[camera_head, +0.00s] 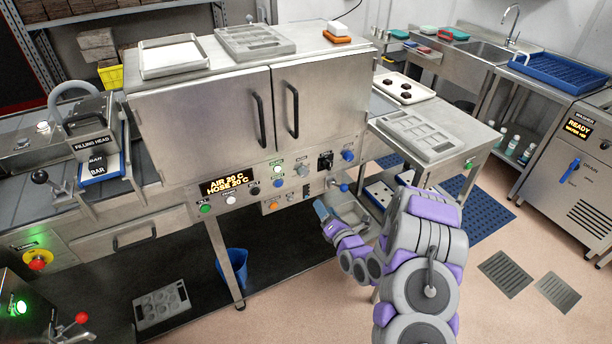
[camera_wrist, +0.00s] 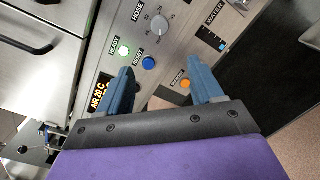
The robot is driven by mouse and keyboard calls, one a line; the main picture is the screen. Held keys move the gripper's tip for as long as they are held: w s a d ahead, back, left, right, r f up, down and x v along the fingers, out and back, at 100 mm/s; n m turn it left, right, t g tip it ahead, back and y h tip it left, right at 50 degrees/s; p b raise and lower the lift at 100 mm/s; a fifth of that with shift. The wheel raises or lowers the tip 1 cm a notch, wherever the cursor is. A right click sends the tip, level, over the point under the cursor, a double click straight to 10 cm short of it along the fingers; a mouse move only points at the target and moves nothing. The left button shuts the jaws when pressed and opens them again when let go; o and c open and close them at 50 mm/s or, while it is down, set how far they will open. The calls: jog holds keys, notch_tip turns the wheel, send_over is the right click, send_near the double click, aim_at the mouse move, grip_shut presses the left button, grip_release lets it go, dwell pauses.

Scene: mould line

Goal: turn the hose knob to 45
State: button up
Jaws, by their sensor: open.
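The hose knob (camera_wrist: 160,24) is a small round grey dial on the metal control panel, under the label HOSE, with a numbered scale around it. Its setting is too small to read surely. In the head view the grey knob (camera_head: 302,170) sits right of the lit display (camera_head: 228,183), which reads AIR 20 C and HOSE 20 C. My gripper (camera_wrist: 161,72) is open and empty. Its two blue fingers stand apart in front of the panel, and the knob appears beyond the fingertips, untouched. In the head view my gripper (camera_head: 321,210) is just below the panel's right part.
Cabinet doors with black handles (camera_head: 293,110) are above. A bench with a mould (camera_head: 425,133) stands to the right.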

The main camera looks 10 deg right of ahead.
jog(key=b, duration=0.3)
send_near(305, 174)
jog(key=w+a, duration=0.1)
jog(key=x, duration=0.1)
jog(key=b+x, duration=0.1)
jog(key=x, duration=0.1)
jog(key=d+x, duration=0.1)
jog(key=x, duration=0.1)
jog(key=shift+w+f, duration=0.15)
jog(key=shift+w, duration=0.2)
jog(key=shift+w+a+b, duration=0.35)
jog(key=shift+w+a, duration=0.25)
jog(key=shift+w, duration=0.05)
jog(key=shift+d, duration=0.15)
jog(key=shift+c, duration=0.4)
jog(key=shift+d, duration=0.15)
jog(key=c, duration=0.3)
jog(key=shift+s, duration=0.1)
jog(key=c, duration=0.7)
